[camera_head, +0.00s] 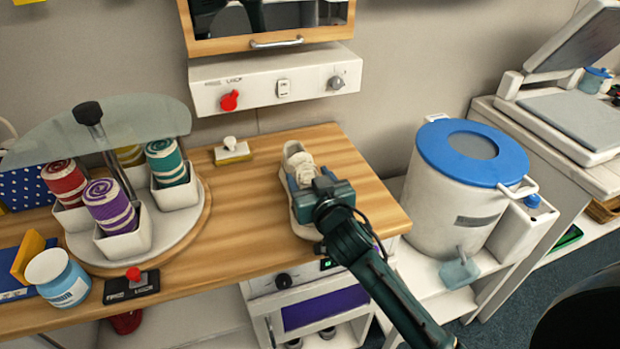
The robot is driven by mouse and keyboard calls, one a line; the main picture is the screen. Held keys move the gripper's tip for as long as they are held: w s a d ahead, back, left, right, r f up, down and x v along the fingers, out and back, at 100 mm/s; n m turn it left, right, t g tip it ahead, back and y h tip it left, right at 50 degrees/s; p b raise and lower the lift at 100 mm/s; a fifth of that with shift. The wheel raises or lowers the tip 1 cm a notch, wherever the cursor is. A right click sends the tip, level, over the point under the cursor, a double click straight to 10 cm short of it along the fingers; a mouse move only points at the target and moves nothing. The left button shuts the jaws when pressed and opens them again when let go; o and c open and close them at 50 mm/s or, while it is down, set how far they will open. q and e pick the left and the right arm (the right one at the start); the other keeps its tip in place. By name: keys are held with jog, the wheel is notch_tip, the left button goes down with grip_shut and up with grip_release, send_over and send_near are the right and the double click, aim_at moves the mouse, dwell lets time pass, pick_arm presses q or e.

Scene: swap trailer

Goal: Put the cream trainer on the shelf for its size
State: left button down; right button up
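The cream trainer (294,153) lies on the wooden worktop (250,235), near its right part, with its length running away from me. My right gripper (305,187) is right over the trainer, its arm coming in from the lower right. The gripper body hides the middle of the trainer and most of its own fingers, so I cannot tell whether they are closed on it. The trainer appears to rest on the worktop. My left gripper is out of view. No size-marked shelf can be made out clearly.
A round carousel (187,220) with coloured rolls stands left, beside a blue-and-white jar (60,278). A blue-lidded drum (455,205) stands right. A wood-framed cabinet (265,42) hangs above a control panel (306,80). Under the worktop is a white unit with a purple panel (325,306).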

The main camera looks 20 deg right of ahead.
jog(key=shift+o, duration=1)
